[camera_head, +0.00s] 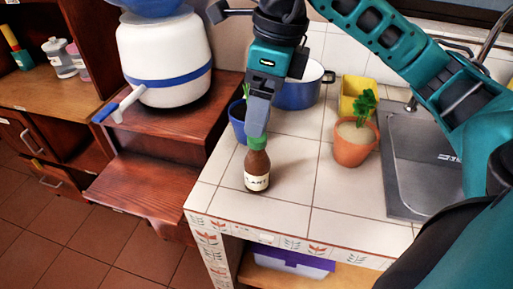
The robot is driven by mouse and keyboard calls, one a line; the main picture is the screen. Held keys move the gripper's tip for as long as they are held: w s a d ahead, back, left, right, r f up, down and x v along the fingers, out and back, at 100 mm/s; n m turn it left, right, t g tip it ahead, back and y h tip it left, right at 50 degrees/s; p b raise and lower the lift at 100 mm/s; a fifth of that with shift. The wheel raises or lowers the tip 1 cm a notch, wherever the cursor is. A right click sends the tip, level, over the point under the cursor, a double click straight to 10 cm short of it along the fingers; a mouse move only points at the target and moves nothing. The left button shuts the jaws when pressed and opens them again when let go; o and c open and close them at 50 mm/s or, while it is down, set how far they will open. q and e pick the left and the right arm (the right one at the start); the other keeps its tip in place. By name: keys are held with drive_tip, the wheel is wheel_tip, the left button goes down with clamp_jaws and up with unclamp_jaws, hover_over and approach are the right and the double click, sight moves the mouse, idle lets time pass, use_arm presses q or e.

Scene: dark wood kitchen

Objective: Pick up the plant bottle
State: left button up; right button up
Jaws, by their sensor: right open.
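The plant bottle (257,172) is a small brown bottle with a green cap and a pale label. It stands upright on the white tiled counter near its front left corner. My right gripper (257,135) points down directly above the bottle, with its fingers at the green cap. It is open, and I cannot tell whether the fingers touch the cap. The gripper partly hides the cap. My left gripper is not in view.
A blue pot with a plant (238,120) stands just behind the bottle. A blue cooking pot (300,92), a terracotta potted plant (353,147), a yellow container (352,88) and a metal sink (425,160) are further right. The counter right of the bottle is clear.

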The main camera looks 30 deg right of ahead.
sight(256, 155)
drive_tip(key=shift+w+d, duration=0.25)
drive_tip(key=shift+d, duration=0.1)
drive_tip(key=shift+f, duration=0.2)
drive_tip(key=f, duration=0.7)
drive_tip(key=shift+w+a+b, duration=0.3)
drive_tip(key=shift+a, duration=0.1)
drive_tip(key=shift+w+a+f, duration=0.1)
drive_tip(key=shift+f, duration=1.2)
drive_tip(key=shift+a+f, duration=0.1)
drive_tip(key=shift+f, duration=1.2)
drive_tip(key=c, duration=1.2)
